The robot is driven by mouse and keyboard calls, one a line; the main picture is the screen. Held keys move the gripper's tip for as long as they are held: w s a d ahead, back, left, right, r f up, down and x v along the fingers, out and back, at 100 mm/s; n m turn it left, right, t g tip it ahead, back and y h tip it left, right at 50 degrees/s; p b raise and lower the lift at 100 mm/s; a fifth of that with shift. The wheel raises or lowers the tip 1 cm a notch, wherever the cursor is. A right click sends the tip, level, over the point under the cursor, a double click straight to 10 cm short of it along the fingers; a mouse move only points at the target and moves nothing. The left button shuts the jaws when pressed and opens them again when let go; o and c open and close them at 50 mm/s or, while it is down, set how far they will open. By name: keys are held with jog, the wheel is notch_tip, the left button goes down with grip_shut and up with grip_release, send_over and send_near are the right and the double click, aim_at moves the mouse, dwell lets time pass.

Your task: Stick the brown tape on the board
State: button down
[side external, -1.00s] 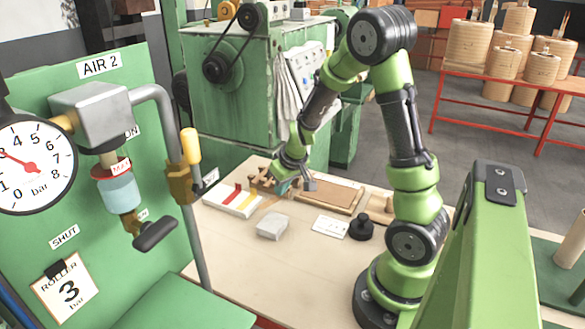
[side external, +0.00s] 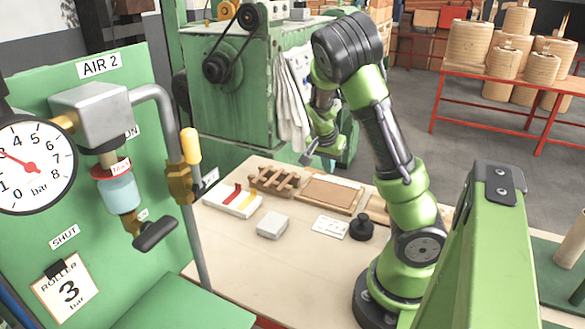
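The board (side external: 331,192) is a flat brown panel in a lighter wooden frame, lying toward the back of the bench. A white block (side external: 224,204) with a red strip and a yellow strip on it lies left of the board. I cannot make out a separate brown tape. My gripper (side external: 307,160) is in the air above and behind the board's back-left corner, apart from it. Its fingers are too small to tell whether they are open or shut, or whether they hold anything.
A slatted brown wooden rack (side external: 274,181) stands between the white block and the board. A grey block (side external: 272,225), a white card (side external: 331,227) and a black knobbed piece (side external: 362,227) lie in front. The bench's front area (side external: 290,275) is clear. A green machine (side external: 235,110) stands behind.

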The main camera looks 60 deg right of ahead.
jog(key=shift+f, duration=3.25)
jog(key=shift+f, duration=0.2)
jog(key=c, duration=0.7)
grip_release()
jog(key=shift+r, duration=0.15)
jog(key=shift+r, duration=2.35)
